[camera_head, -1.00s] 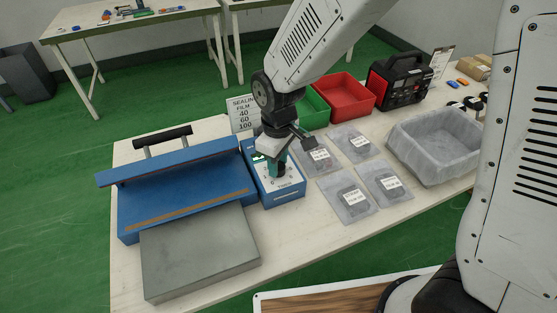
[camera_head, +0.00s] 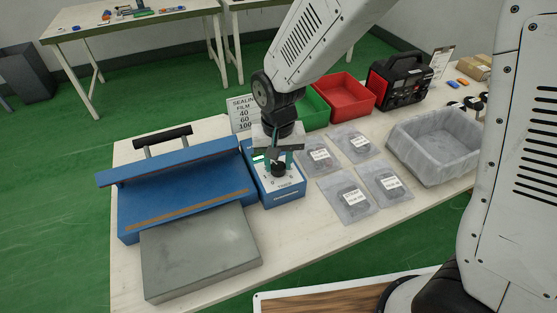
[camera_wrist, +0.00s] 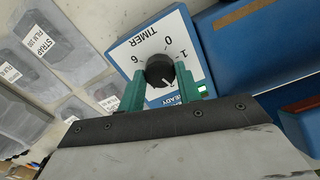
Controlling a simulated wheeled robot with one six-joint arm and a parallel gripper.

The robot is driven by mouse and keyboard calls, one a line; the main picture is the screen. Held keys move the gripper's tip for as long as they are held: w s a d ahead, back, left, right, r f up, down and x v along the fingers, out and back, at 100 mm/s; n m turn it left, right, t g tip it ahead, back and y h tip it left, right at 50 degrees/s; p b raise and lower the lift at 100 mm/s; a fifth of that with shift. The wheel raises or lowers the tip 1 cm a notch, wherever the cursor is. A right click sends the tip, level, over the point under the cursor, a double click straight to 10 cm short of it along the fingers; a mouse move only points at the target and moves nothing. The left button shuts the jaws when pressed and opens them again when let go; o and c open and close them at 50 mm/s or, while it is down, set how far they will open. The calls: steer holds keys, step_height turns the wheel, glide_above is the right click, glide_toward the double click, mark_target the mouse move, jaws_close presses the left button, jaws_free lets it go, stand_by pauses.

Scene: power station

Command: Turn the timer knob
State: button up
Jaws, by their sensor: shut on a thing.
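The timer knob (camera_head: 278,170) is black and round. It stands on the white dial face of the blue sealer's control box (camera_head: 284,199). In the wrist view the knob (camera_wrist: 160,70) has the dial marks 6, 0 and 1 and the word TIMER beyond it. A small pale mark shows near its lower edge. My gripper (camera_head: 277,163) points down over the box. Its teal fingers, also in the wrist view (camera_wrist: 160,80), are shut on the knob, one at each side. The fingers hide part of the dial and the lettering below.
The blue sealer (camera_head: 185,190) with its black handle stands left of the box, a grey plate (camera_head: 200,252) in front. Labelled bags (camera_head: 345,197) lie to the right. A sign (camera_head: 241,112), a green bin (camera_head: 315,108) and a red bin (camera_head: 346,93) stand behind. A grey lined tray (camera_head: 436,150) is further right.

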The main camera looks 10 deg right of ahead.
mark_target(278, 165)
steer(key=shift+w+r+m, duration=0.1)
steer(key=shift+w+m, duration=0.05)
steer(key=shift+m, duration=1.45)
steer(key=o, duration=1)
step_height(278, 165, up, 8)
steer(key=shift+f, duration=0.15)
